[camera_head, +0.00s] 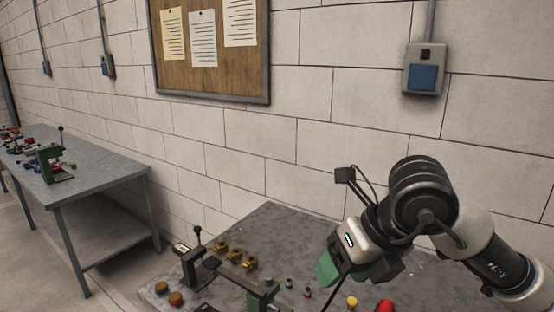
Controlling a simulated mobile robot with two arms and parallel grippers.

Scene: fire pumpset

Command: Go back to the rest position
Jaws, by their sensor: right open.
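My right gripper (338,274) hangs over the near workbench (270,222) in the right half of the head view, at the end of my right arm, which comes in from the right. Its jaws are open and I see nothing held between them. A green part shows at its lower left side; I cannot tell whether it belongs to the gripper or lies behind it. My left gripper is not in view.
On the near bench stand a dark lever fixture (192,265), brass fittings (235,256), a green fixture (263,296), a yellow knob (352,302) and a red part (385,306). Another bench (100,178) with a green press (50,163) stands left. A brick wall with a noticeboard (268,85) lies behind.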

